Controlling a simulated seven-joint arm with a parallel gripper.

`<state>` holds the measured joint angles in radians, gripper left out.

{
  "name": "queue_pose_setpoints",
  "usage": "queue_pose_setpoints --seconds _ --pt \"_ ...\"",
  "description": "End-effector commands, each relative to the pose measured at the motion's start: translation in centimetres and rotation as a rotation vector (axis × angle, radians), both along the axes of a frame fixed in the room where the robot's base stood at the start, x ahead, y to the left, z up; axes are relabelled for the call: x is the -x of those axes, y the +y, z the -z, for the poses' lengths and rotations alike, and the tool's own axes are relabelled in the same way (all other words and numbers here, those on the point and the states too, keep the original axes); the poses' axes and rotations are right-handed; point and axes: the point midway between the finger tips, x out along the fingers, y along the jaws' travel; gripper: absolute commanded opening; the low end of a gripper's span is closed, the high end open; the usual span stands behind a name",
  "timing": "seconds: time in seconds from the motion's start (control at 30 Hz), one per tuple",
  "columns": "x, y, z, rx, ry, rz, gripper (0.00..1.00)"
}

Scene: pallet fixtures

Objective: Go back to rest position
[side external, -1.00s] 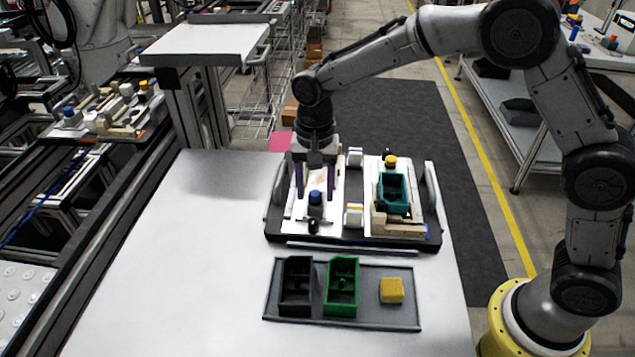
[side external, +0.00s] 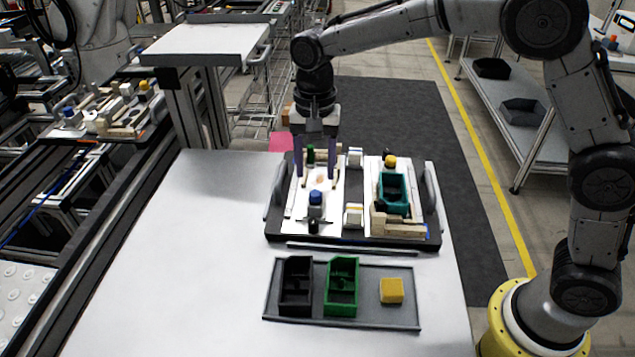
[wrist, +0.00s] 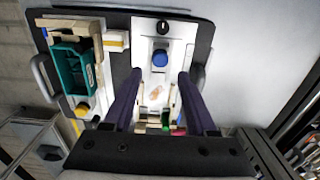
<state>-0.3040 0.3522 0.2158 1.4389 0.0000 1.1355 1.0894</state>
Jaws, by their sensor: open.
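My gripper (side external: 315,168) is above the left fixture plate (side external: 297,212) of the dark pallet (side external: 268,236). Its two purple fingers are apart with nothing held between them. In the wrist view my gripper (wrist: 155,95) also shows open over the white plate. A blue-topped part (side external: 315,198) stands on that plate in front of the fingers.
A teal bin-shaped part (side external: 392,192) and a yellow knob (side external: 390,161) sit on the pallet's right plate. In front, a grey tray (side external: 372,318) holds a black part (side external: 296,285), a green part (side external: 341,285) and a yellow block (side external: 391,290). The table's left side is clear.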

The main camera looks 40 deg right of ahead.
Motion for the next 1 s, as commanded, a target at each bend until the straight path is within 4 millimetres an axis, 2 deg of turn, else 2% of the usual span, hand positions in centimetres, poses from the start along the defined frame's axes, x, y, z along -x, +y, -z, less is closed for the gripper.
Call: queue_pose_setpoints --seconds 0.47,0.53,0.63,0.73,0.9,1.0 --pt "0.0 -0.1 0.0 -0.001 -0.001 0.001 0.57" --pt "-0.2 -0.5 -0.5 -0.004 -0.012 0.011 0.57" --pt "-0.3 -1.5 -3.3 -0.020 -0.069 0.033 0.57" --pt "1.1 -3.4 -7.0 -0.037 -0.133 0.066 0.57" --pt "6.0 -7.2 -12.2 -0.052 -0.243 0.074 0.57" --pt "9.5 -9.1 -14.0 -0.047 -0.305 0.033 0.57"
